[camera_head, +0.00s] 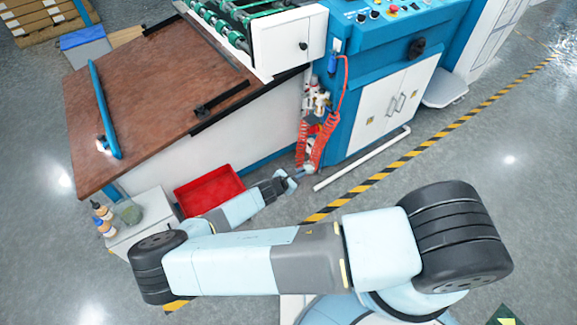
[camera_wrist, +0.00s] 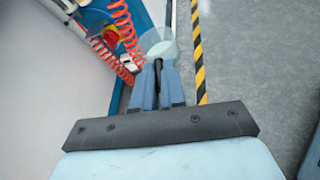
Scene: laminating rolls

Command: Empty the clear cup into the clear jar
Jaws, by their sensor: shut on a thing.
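My gripper (camera_head: 290,180) is stretched out low in front of the blue machine. In the wrist view, my gripper (camera_wrist: 159,80) is shut on a clear cup (camera_wrist: 162,48) that shows as a pale see-through shape past the fingertips. Its contents and tilt cannot be made out. A greenish see-through jar (camera_head: 129,212) stands on the small white cabinet at the lower left in the head view, well to the left of my gripper. What is in the jar is too small to tell.
Several small bottles (camera_head: 103,222) stand left of the jar on the white cabinet (camera_head: 146,232). A red tray (camera_head: 209,190) lies between cabinet and gripper. Red coiled hoses (camera_head: 318,140) hang by the machine. A brown table (camera_head: 150,90) is behind.

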